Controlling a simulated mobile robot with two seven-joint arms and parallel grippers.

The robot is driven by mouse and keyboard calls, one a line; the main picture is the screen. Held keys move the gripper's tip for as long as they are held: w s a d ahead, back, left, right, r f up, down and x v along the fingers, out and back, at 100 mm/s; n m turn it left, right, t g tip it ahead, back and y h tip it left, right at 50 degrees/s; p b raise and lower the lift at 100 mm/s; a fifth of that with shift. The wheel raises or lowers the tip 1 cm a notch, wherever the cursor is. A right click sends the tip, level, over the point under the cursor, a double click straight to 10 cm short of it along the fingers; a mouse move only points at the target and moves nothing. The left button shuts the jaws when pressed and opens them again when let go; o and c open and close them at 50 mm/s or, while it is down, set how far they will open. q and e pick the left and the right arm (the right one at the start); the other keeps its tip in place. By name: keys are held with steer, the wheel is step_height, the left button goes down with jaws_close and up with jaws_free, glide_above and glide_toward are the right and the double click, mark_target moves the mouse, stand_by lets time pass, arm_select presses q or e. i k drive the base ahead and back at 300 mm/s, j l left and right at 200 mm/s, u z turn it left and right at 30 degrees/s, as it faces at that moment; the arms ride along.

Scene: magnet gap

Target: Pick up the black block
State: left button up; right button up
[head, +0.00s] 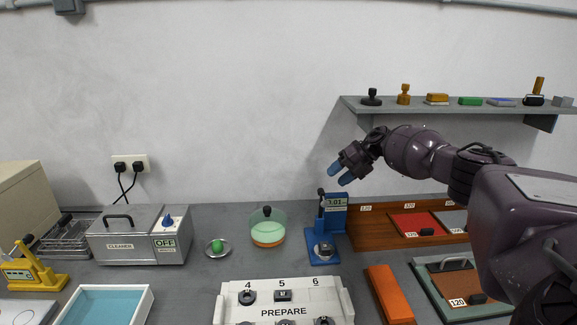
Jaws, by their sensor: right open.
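Several small dark pieces could be the black block, and I cannot tell which one is. One dark block (283,295) sits at position 5 of the white PREPARE fixture (338,303). A small dark block (426,232) lies by the red panel in the wooden tray. My right gripper (340,173), with blue fingertips, is open and empty in the air above the blue gauge stand. It touches none of these pieces. My left gripper is out of view.
The blue gauge stand (333,225) rises below my right gripper. The grey shelf (455,107) holds several small pieces. An orange bar (390,294) and green-edged tray (436,285) lie at front right. A cleaner box (130,243) and blue-lined tray (148,306) are left.

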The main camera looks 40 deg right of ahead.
mark_target(325, 245)
steer(key=k, duration=1)
